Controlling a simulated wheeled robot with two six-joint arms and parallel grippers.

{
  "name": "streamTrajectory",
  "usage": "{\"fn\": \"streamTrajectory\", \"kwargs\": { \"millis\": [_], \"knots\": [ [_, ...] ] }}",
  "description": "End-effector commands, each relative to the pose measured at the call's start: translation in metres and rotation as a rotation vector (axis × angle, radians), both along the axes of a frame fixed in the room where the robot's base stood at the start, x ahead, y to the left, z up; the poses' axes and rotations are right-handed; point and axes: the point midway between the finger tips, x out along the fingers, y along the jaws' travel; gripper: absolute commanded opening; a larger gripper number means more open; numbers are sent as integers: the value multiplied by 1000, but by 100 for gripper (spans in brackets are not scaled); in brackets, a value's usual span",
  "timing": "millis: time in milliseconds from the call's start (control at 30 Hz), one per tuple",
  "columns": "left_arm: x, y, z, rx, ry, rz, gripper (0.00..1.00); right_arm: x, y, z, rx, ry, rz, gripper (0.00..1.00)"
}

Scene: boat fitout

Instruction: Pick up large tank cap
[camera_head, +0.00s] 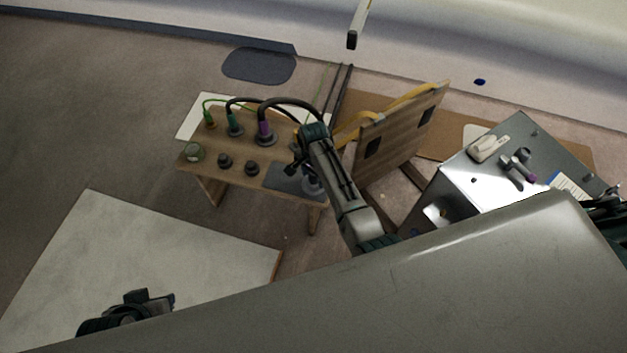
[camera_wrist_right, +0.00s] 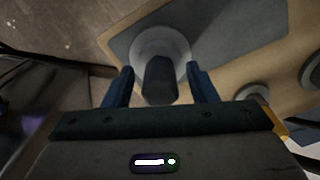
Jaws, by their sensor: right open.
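A large cap, with a round light-grey flange and a dark upright knob, sits on a grey mat on the wooden bench. It fills the upper middle of the right wrist view (camera_wrist_right: 160,66). In the head view the cap (camera_head: 312,187) is partly hidden by my right arm. My right gripper (camera_head: 303,163) is over the bench's right end. In the right wrist view its two blue fingers (camera_wrist_right: 161,86) are apart, one on each side of the knob, with gaps visible. A dark part of my left arm (camera_head: 130,308) shows at the lower left; its fingers cannot be made out.
The wooden bench (camera_head: 228,177) also carries smaller caps (camera_head: 252,168) and fittings with hoses (camera_head: 265,133). An upright wooden panel (camera_head: 397,138) with a yellow strap stands close right of my right arm. A metal box (camera_head: 455,180) stands farther right. A pale board (camera_head: 130,250) lies left.

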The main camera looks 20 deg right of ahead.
Motion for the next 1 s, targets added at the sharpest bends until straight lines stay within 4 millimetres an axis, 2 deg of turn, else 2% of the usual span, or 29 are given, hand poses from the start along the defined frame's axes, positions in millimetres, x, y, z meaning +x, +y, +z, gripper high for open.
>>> {"fn": "streamTrajectory", "kwargs": {
  "millis": [200,467,767,1000],
  "knots": [
    [0,0,0,-1,-3,-1,36,0,0,0,0,0,0,52],
    [0,0,0,-1,-2,-1,36,0,0,-1,0,0,0,2],
    [0,0,0,0,0,0,36,0,0,1,1,-1,1,2],
    [-4,4,7,18,37,4,36,1,1,22,1,-3,1,2]
  ]
}}
